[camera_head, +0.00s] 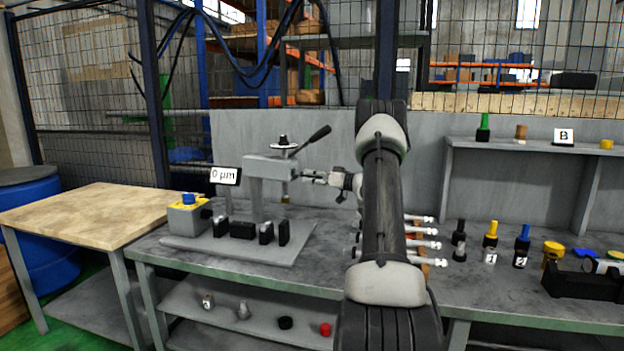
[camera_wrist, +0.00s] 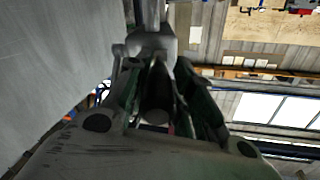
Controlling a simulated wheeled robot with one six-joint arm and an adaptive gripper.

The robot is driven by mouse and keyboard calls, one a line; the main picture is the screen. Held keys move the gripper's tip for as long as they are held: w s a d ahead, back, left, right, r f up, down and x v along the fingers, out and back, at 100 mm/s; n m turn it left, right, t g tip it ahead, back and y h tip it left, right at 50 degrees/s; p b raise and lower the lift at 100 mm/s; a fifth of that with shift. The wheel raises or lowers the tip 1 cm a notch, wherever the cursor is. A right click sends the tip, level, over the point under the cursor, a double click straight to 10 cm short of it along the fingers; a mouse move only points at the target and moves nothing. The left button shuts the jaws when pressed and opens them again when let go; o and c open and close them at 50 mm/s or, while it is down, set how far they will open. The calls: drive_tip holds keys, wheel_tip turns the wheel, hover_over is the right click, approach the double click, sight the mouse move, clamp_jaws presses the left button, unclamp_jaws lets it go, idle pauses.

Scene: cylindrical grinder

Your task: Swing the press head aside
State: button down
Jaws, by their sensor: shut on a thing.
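The press head (camera_head: 268,167) is a grey block on top of an upright grey column. A lever with a black handle (camera_head: 315,138) rises to its right, and a round knob (camera_head: 284,142) sits on top. My gripper (camera_head: 309,177) reaches in from the right and is shut at the head's right end. The exact contact is small and partly hidden. In the wrist view my gripper's fingers (camera_wrist: 152,50) close around a grey part (camera_wrist: 150,14) of the press head that stretches towards the top edge.
Silver rods, bottles and a black tray (camera_head: 583,284) stand right of my arm. A wooden table (camera_head: 95,213) is at left.

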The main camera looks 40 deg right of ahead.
drive_tip(key=c, duration=1.2)
unclamp_jaws()
drive_tip(key=shift+w+a+r, duration=0.1)
drive_tip(key=shift+a+r, duration=0.05)
drive_tip(key=shift+a, duration=0.05)
drive_tip(key=shift+c, duration=0.2)
drive_tip(key=v, duration=1.2)
